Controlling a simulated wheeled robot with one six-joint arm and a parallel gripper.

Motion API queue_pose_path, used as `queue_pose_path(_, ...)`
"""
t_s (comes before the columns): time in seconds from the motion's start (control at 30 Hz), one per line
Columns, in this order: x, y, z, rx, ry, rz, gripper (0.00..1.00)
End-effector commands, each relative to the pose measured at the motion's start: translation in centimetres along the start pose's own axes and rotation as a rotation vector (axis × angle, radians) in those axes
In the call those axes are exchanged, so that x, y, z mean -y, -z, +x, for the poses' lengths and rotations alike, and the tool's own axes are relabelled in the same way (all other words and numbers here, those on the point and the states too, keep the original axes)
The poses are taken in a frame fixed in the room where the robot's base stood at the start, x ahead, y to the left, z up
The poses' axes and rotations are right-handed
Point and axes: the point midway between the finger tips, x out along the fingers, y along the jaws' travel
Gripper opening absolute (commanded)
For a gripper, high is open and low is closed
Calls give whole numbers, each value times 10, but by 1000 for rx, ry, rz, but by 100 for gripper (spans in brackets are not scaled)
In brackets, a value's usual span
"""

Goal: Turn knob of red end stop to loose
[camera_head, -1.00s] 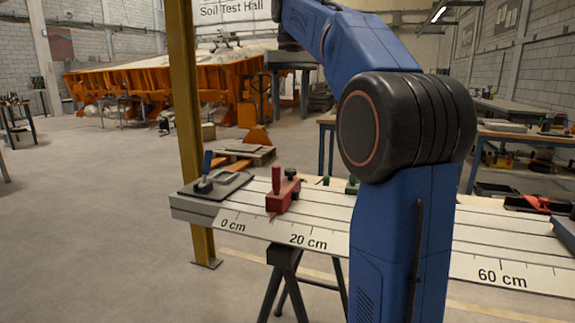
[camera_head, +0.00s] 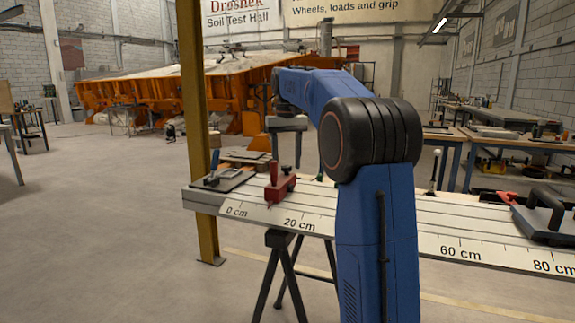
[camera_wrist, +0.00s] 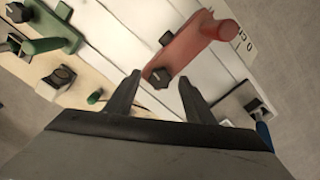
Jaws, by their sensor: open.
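The red end stop (camera_head: 280,188) sits on the slotted rail near the 10–20 cm marks, with an upright red post. It also shows in the wrist view (camera_wrist: 188,46). A black knob (camera_wrist: 158,77) with a pale mark is on its near end, and a smaller dark part is at its side. My gripper (camera_head: 287,162) is open and points down above the red end stop. In the wrist view, the knob appears between my two fingertips (camera_wrist: 160,78), apart from both. I cannot tell the height left above it.
A green stop (camera_wrist: 48,44) with black knobs lies at upper left in the wrist view. The rail (camera_head: 440,222) runs right, with a black-handled block (camera_head: 545,215) toward its far end. A dark plate with a blue-handled clamp (camera_head: 213,178) is at the left end. A yellow post (camera_head: 196,110) stands close by.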

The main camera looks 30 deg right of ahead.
Motion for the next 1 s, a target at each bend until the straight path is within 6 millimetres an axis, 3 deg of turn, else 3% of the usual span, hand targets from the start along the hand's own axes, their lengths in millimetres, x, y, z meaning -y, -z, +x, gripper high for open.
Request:
queue_pose_path(0.37, 0, 4, 5, 0, 0, 0, 49)
queue_pose_path(0.53, 0, 4, 5, 0, 0, 0, 9)
queue_pose_path(1.0, 0, 4, 5, 0, 0, -89, 8)
